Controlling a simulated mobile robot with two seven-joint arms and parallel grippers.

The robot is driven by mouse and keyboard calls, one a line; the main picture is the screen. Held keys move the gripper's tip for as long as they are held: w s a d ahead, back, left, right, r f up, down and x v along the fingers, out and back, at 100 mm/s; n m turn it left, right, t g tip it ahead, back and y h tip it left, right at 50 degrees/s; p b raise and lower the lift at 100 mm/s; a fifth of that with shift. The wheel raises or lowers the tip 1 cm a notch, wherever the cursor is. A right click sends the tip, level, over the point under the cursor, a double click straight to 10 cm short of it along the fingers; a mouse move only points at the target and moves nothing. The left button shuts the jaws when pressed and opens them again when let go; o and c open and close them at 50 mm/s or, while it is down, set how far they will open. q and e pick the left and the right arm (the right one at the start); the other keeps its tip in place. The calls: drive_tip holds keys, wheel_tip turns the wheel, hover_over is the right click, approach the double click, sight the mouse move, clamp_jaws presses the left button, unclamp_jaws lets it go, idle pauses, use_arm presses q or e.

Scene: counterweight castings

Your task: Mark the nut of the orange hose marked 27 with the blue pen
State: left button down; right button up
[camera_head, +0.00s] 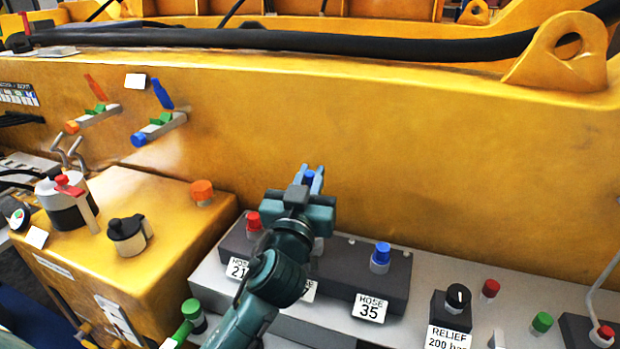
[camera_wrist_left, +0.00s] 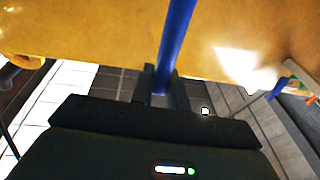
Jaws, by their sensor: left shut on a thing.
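My left gripper (camera_head: 312,180) is shut on the blue pen (camera_wrist_left: 176,45), which runs up between its fingers in the left wrist view. In the head view only a small blue part of the pen shows between the fingertips. The gripper is above the dark hose block (camera_head: 337,265), in front of the yellow casting wall. The block's left label (camera_head: 238,268) reads HOSE 21 and its right label (camera_head: 370,308) reads HOSE 35. A middle label (camera_head: 309,291) is mostly hidden by my arm, so its number cannot be read. I cannot make out an orange hose or its nut there.
A red fitting (camera_head: 254,222) and a blue fitting (camera_head: 380,256) stand on the block. A relief knob (camera_head: 458,297) is at right. A yellow box (camera_head: 170,225) with an orange knob (camera_head: 202,191) stands left. Two brackets with coloured parts (camera_head: 160,126) project from the wall.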

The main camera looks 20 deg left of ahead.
use_arm(q)
drive_tip(key=shift+f, duration=0.15)
idle(0.3)
drive_tip(key=shift+r, duration=0.2)
wheel_tip(320, 180, up, 5)
drive_tip(key=p, duration=0.4)
drive_tip(key=shift+r+p, duration=0.55)
drive_tip(key=shift+r, duration=0.35)
